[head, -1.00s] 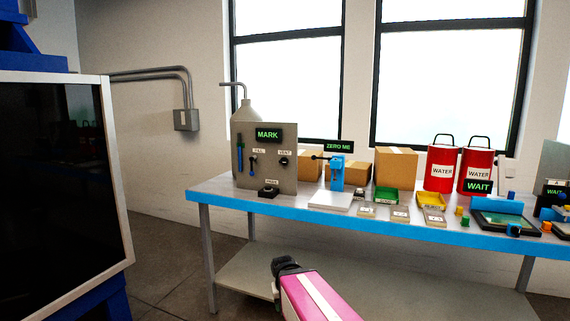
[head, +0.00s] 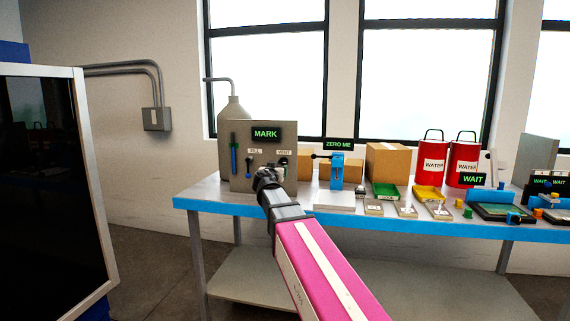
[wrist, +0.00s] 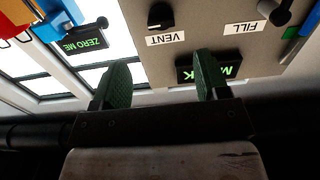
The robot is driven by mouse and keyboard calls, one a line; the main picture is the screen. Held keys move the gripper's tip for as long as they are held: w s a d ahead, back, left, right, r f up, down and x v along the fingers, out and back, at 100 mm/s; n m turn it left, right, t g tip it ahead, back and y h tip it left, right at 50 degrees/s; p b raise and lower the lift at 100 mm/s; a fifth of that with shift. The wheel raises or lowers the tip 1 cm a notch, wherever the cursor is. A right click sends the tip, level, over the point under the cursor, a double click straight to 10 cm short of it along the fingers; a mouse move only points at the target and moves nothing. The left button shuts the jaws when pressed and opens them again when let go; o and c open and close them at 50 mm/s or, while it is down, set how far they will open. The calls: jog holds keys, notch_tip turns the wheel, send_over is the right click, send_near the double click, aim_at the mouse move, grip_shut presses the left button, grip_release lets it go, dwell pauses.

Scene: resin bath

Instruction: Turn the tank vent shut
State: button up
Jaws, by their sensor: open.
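The grey panel (head: 242,184) stands upright at the left of the bench, with the pale tank (head: 232,108) behind it. The VENT label (head: 284,152) is on its upper right. The dark vent knob (wrist: 160,15) shows at the top of the wrist view, by its VENT label (wrist: 165,39), with a light pointer line on it. In the head view my gripper hides part of that area. My gripper (head: 268,176) reaches up in front of the panel. In the wrist view my gripper (wrist: 161,75) is open and empty, its green fingers apart from the knob.
The FILL knob (wrist: 275,12) is beside the vent. A MARK sign (head: 265,134) is on the panel. A blue device (head: 337,172) with a ZERO ME sign (head: 338,144) stands right of it. Boxes, trays and red water cans (head: 434,160) fill the bench (head: 390,225) farther right.

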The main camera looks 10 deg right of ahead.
aim_at(283, 162)
jog(key=x, duration=1.1)
jog(key=shift+r, duration=0.25)
jog(key=c, duration=0.9)
